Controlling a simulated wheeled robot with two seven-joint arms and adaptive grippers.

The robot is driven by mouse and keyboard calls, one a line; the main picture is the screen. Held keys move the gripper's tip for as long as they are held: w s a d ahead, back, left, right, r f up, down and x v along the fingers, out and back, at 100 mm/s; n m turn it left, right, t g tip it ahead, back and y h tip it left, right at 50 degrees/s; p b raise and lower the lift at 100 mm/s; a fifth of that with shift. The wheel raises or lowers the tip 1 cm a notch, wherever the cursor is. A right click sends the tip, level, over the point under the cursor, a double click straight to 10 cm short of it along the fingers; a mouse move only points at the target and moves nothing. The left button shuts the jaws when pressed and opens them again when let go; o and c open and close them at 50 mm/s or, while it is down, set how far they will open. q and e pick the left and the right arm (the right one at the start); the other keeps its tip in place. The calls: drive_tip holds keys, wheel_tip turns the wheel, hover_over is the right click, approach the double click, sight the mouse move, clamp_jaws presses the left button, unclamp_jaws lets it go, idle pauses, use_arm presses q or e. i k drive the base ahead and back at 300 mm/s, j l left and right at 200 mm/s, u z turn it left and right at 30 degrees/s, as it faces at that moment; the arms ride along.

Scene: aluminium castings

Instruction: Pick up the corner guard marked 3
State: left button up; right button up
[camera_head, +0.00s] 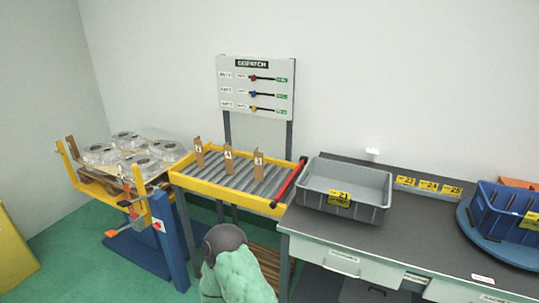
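Three brown corner guards stand upright in a row on the yellow-framed roller conveyor (199,183). The right one (258,168) carries a small white label that appears to read 3. The middle one (228,166) appears to be marked 4. The left one (199,160) has a small label that is hard to read, possibly 2. Neither of my grippers shows in the head view, and nothing is touching the guards.
A red bar (289,183) lies along the conveyor's right end. Beside it, a grey bin (371,181) labelled 21 stands on the dark workbench (420,237). A blue bin (500,210) is at far right. A lift table with wrapped castings (100,153) stands left.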

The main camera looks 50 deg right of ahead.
sight(258, 156)
drive_tip(key=z, duration=1.4)
